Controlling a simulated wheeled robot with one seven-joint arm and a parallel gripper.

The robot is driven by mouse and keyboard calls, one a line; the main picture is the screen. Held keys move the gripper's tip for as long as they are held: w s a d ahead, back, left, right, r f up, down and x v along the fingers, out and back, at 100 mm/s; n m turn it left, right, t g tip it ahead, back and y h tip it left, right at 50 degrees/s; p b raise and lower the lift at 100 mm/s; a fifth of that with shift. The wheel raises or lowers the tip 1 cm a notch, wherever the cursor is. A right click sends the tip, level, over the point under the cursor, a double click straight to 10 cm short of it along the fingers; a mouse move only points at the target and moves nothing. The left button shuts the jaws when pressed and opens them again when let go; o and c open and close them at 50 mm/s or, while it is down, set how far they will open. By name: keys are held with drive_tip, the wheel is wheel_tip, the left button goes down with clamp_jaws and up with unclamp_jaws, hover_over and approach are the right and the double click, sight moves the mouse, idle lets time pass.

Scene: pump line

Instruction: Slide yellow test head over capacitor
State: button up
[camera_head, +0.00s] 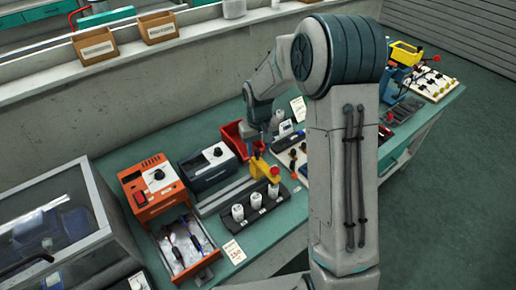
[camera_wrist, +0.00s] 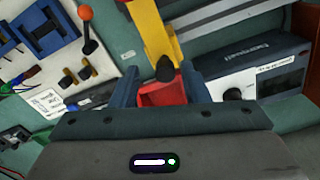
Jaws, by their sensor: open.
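White capacitors (camera_head: 256,201) stand upright in a row on the black strip (camera_head: 264,212). My gripper (camera_head: 256,148) is open just behind the test head. In the wrist view its two fingers (camera_wrist: 163,88) flank the space below the knob; I cannot tell whether they touch anything.
A dark box with a dial (camera_head: 207,167) and an orange box (camera_head: 150,188) with an open drawer stand left. A red bin (camera_head: 235,138) is behind my gripper. A board with an orange-knobbed lever (camera_wrist: 88,30) lies on the wrist view's left. My arm hides part of the bench.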

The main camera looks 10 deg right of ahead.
drive_tip(key=shift+a, duration=0.1)
wheel_tip(320, 180, up, 14)
drive_tip(key=b, duration=0.1)
drive_tip(key=shift+b, duration=0.35)
drive_tip(key=shift+f, duration=0.1)
idle(0.3)
drive_tip(key=s+d+m+t, duration=0.1)
drive_tip(key=s+d, duration=0.1)
drive_tip(key=s, duration=1)
drive_tip(key=s+d+r+t, duration=0.1)
drive_tip(key=s+d+t, duration=0.1)
drive_tip(key=s, duration=1.1)
drive_tip(key=shift+d+r+m, duration=0.15)
drive_tip(key=shift+d+m, duration=0.1)
drive_tip(key=shift+m, duration=0.15)
